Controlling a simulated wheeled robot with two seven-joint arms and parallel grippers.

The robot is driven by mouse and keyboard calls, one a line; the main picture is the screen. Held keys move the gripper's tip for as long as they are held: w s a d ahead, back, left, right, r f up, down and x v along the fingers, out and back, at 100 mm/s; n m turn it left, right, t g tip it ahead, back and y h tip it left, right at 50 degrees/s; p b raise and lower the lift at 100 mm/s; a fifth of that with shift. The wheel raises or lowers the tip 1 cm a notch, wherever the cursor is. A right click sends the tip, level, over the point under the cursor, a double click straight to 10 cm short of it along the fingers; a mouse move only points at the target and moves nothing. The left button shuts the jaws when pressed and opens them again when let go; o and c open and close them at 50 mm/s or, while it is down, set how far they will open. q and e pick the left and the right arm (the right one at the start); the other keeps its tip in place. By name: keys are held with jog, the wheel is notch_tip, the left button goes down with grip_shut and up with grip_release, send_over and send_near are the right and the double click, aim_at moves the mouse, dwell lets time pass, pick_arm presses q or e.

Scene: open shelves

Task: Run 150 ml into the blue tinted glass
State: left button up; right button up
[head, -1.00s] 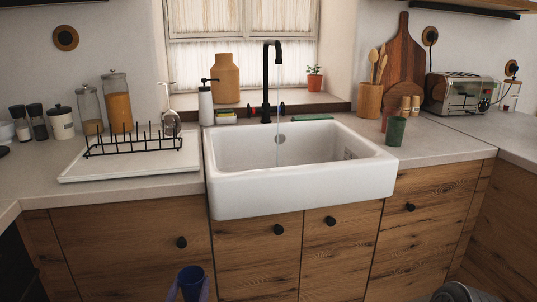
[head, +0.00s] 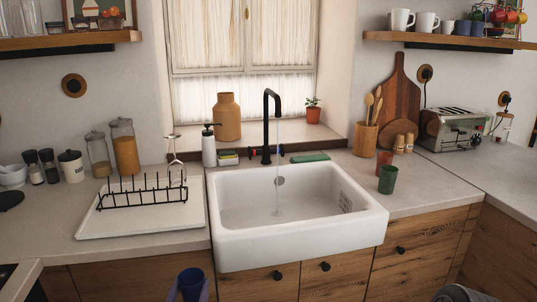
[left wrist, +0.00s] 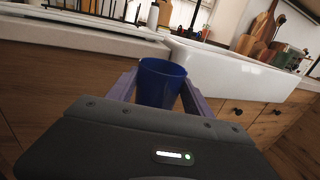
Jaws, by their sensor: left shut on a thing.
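The blue tinted glass (head: 191,283) is upright at the bottom of the head view, in front of the cabinets and below the counter's front edge. My left gripper (head: 190,294) is shut on it; in the left wrist view the purple fingers (left wrist: 160,90) clasp the glass (left wrist: 161,76) from both sides. I cannot make out any water in it. The black tap (head: 268,120) stands behind the white sink (head: 300,250), and a thin water stream (head: 277,180) falls from its spout into the basin. The glass is well away from the stream. My right gripper is not in view.
A drying rack (head: 142,198) on a white tray (head: 110,226) holds an upturned stemmed glass left of the sink. Green (head: 387,180) and red (head: 384,160) cups stand right of it. A soap bottle (head: 208,150) and sponges are behind. The basin is empty of dishes.

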aim_at(188, 288)
pick_arm(q)
jog(key=s, duration=0.1)
jog(key=s+r, duration=0.2)
jog(key=s, duration=0.1)
dwell(0.3)
